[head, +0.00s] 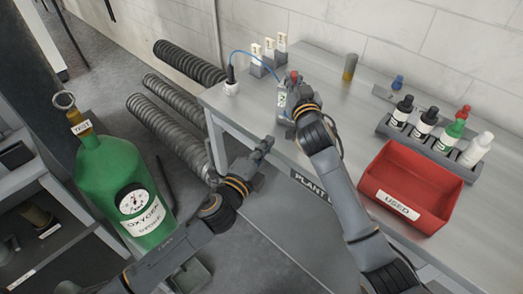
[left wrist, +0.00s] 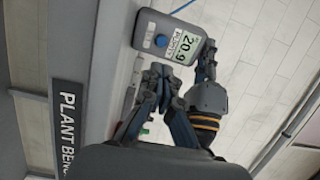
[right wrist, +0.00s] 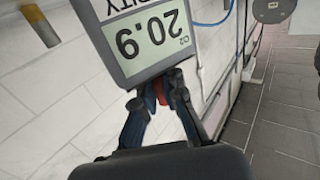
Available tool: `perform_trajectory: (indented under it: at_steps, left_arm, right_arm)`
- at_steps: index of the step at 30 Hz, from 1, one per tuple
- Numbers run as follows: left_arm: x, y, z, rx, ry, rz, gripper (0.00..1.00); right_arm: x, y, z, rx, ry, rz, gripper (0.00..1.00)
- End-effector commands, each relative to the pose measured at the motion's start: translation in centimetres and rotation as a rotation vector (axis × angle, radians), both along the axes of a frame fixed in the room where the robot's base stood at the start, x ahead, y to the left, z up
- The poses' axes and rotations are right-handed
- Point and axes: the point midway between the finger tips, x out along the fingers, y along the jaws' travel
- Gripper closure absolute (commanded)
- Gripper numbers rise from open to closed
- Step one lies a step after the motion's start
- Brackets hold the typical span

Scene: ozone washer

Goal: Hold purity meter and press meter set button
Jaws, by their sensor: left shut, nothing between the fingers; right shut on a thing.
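The purity meter (head: 281,98) is a grey handheld box held above the plant bench. In the left wrist view the meter (left wrist: 144,37) shows a 20.9 display and a round blue set button (left wrist: 161,41). My right gripper (head: 291,107) is shut on the meter; in the right wrist view its fingers (right wrist: 160,88) grip the meter's end beside the display (right wrist: 155,42). My left gripper (head: 266,146) is shut and empty off the bench's front edge, apart from the meter. In the left wrist view its closed fingertips (left wrist: 159,72) appear just below the button.
The bench (head: 330,122) carries a red USED bin (head: 400,165), a rack of several bottles (head: 425,148) and a white-based probe (head: 231,87) with a blue tube. A green oxygen cylinder (head: 105,165) and dark coiled hoses (head: 165,120) stand left of the bench.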

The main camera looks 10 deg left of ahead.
Motion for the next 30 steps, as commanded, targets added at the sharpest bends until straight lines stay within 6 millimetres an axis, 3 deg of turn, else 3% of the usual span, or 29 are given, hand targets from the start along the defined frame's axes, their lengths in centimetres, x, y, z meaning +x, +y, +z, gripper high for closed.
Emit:
perform_trajectory:
  at_steps: [7,28,30]
  left_arm:
    - [-2.3,0.9,0.0,0.002,-0.001,0.000,1.00]
    - [-2.4,1.0,-0.1,0.001,-0.001,0.000,1.00]
    - [-2.4,1.0,-0.1,0.001,-0.001,0.000,1.00]
  right_arm:
    - [0.0,-0.1,-0.5,-0.001,0.010,-0.002,1.00]
    - [0.0,-0.1,-0.6,-0.002,0.011,-0.003,1.00]
    - [0.0,-0.1,-0.6,-0.002,0.011,-0.003,0.80]
